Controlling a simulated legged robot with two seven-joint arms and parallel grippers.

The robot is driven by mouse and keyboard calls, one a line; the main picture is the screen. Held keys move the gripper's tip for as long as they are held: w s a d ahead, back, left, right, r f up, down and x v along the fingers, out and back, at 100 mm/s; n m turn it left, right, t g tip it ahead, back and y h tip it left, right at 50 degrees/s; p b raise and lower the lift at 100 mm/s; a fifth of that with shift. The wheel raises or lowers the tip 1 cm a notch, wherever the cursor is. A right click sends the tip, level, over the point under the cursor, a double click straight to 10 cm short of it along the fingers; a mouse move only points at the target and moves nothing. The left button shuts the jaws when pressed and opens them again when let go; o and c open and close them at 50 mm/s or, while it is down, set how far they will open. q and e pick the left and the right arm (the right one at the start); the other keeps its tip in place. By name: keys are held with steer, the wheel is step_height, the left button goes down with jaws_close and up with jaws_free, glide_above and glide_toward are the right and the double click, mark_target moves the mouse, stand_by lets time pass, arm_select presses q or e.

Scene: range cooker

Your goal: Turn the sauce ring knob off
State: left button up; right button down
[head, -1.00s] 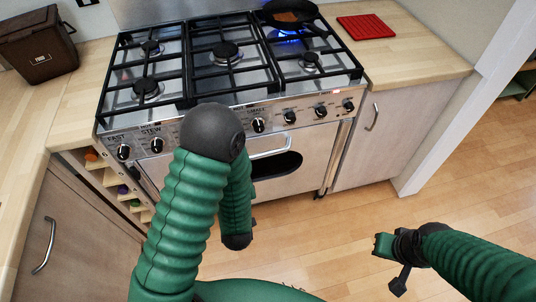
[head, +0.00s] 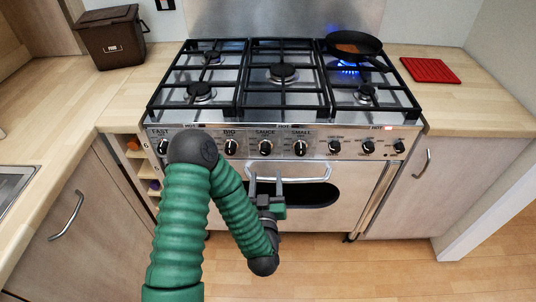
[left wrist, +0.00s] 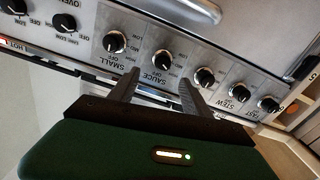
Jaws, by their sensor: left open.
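The sauce ring knob (head: 265,147) is a black round knob with a pale mark, under the SAUCE label on the cooker's front panel. It also shows in the left wrist view (left wrist: 162,60), just beyond and roughly between my fingertips. My left gripper (head: 265,181) is in front of the oven handle, below the sauce knob. Its two dark fingers (left wrist: 158,82) are apart with nothing between them, and I see no contact with the knob. My right gripper is out of view.
The small knob (head: 300,147) and big knob (head: 231,147) flank the sauce knob. The oven handle (head: 290,180) is close to my gripper. A frying pan (head: 353,46) sits over a blue flame at the back right. A red mat (head: 430,70) lies on the right worktop.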

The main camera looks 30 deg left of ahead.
mark_target(265, 154)
arm_select(q)
steer(key=x, duration=0.5)
steer(key=a+x, duration=0.1)
steer(key=x, duration=0.2)
steer(key=shift+s+f+b, duration=0.3)
steer(key=shift+s, duration=0.1)
steer(key=shift+w+a+r, duration=0.1)
steer(key=shift+w+a, duration=0.05)
steer(key=shift+w, duration=0.45)
steer(key=shift+w+a, duration=0.15)
steer(key=shift+w, duration=0.45)
steer(key=shift+w+r, duration=0.1)
steer(key=shift+w, duration=0.35)
steer(key=shift+a, duration=0.4)
steer(key=c, duration=0.4)
steer(key=shift+d, duration=0.15)
steer(key=c, duration=0.8)
steer(key=shift+o, duration=0.2)
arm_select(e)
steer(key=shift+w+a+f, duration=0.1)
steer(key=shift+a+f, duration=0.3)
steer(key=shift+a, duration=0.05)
